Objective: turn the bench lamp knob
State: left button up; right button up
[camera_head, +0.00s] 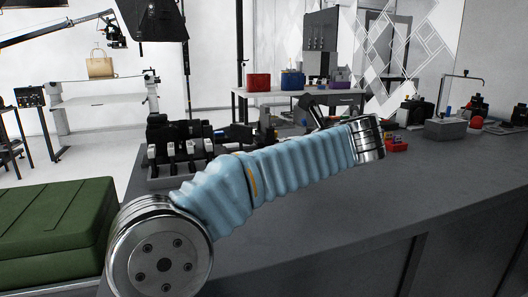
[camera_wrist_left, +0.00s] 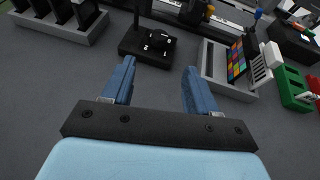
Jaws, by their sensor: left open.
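My left gripper (camera_wrist_left: 158,80) shows in the left wrist view with its two blue fingers spread wide and nothing between them. Just beyond the fingertips, a black base (camera_wrist_left: 133,43) with a thin upright post stands on the grey bench. A round dark knob-like part with white marks (camera_wrist_left: 157,42) sits on its top, apart from the fingers. It looks like the lamp's base and knob, but I cannot be certain. In the head view my left arm reaches right across the bench, and its fingers cannot be made out. The right gripper is not in view.
A slotted rack (camera_wrist_left: 60,20) is at upper left. The grey bench (camera_head: 330,215) is clear in front.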

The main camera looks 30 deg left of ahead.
pick_arm(q)
jog(key=p+x, duration=0.1)
jog(key=x, duration=1.1)
jog(key=shift+f, duration=0.1)
jog(key=c, duration=1)
jog(key=shift+c, duration=0.2)
jog(key=shift+b, duration=0.3)
